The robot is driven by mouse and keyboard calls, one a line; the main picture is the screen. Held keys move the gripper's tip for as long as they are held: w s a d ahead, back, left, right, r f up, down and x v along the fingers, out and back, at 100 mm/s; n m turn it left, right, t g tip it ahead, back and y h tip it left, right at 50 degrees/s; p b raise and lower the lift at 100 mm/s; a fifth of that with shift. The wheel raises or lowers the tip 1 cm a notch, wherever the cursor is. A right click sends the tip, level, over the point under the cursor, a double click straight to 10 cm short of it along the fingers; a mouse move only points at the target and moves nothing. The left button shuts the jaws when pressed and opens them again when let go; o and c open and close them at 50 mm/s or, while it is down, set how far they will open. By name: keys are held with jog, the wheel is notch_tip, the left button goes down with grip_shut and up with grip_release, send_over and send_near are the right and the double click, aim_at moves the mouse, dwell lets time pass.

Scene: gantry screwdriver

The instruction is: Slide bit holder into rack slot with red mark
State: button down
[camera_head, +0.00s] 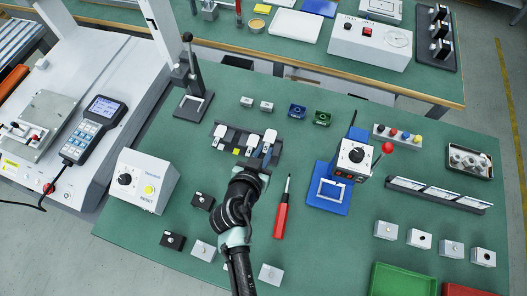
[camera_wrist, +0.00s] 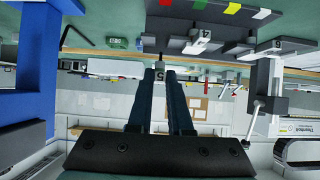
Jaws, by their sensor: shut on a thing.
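A dark rack (camera_head: 234,139) stands on the green bench in the head view and holds white and grey bit holders. In the upside-down wrist view, the rack (camera_wrist: 185,24) has red (camera_wrist: 165,2), green (camera_wrist: 199,4), yellow (camera_wrist: 231,8) and white (camera_wrist: 262,14) marks along its edge. A holder numbered 4 (camera_wrist: 205,38) and one numbered 6 (camera_wrist: 282,47) show there. My gripper (camera_wrist: 162,74) is shut on a small bit holder numbered 5 (camera_wrist: 160,72), mostly hidden between the fingertips. In the head view my gripper (camera_head: 267,156) is at the rack's right end. Contact cannot be told.
A red screwdriver (camera_head: 281,215) lies right of my arm. A blue-based press (camera_head: 330,187) stands further right, and a white control box (camera_head: 145,181) is left. A black-handled press (camera_head: 193,103) stands behind the rack. Small grey blocks (camera_head: 202,250) lie near my arm.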

jog(key=shift+f+b, duration=2.75)
jog(key=shift+b, duration=0.35)
dwell(1.8)
jog(key=c, duration=0.8)
grip_release()
jog(key=shift+o, duration=0.2)
jog(key=shift+s, duration=0.15)
jog(key=v, duration=1.2)
jog(key=shift+s+a+r, duration=0.2)
jog(key=shift+s+r, duration=0.05)
jog(key=shift+r, duration=0.05)
